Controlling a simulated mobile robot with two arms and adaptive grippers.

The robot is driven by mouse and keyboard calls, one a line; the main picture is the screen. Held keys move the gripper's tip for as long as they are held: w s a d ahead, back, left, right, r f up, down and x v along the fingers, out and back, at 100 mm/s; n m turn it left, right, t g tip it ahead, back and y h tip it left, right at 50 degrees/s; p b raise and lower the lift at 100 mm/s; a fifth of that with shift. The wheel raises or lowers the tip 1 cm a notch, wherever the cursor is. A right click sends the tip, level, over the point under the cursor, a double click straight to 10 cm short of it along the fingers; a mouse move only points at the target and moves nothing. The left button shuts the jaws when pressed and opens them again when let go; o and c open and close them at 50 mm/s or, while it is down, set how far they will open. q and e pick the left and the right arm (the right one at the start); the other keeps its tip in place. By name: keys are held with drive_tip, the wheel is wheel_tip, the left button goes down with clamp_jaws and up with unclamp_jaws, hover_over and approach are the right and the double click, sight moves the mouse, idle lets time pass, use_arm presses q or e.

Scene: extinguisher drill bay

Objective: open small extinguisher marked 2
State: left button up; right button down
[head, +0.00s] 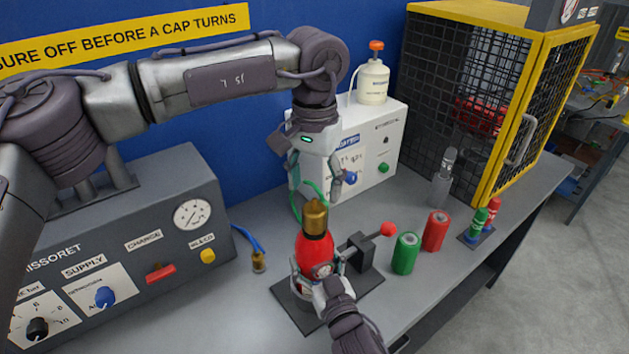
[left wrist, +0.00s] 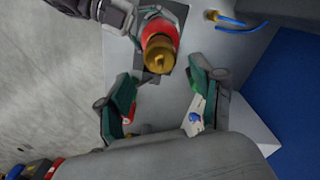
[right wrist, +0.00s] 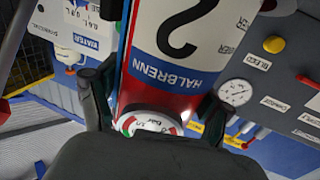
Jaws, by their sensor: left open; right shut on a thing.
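The small extinguisher (head: 314,249) is red with a brass cap (head: 315,216) on top. It stands upright in a holder on a dark base plate (head: 312,322). In the right wrist view its label (right wrist: 172,45) shows a black 2 and HALBRENN, above a round gauge (right wrist: 148,124). My right gripper (head: 320,272) is shut around its body from the front. My left gripper (head: 314,178) is open and empty, pointing down above the cap, apart from it. In the left wrist view the brass cap (left wrist: 158,55) lies near the fingertips, beyond them.
A red-knobbed lever clamp (head: 362,250) is right of the extinguisher. Green (head: 405,254) and red (head: 435,231) cylinders stand farther right. A grey gauge panel (head: 130,245) is at left, a white box (head: 375,150) behind, and a yellow-framed mesh cage (head: 465,100) at back right.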

sight(314, 207)
use_arm(q)
drive_tip(key=shift+f+m, duration=0.2)
drive_tip(key=shift+m, duration=0.4)
drive_tip(key=shift+f, duration=3.85)
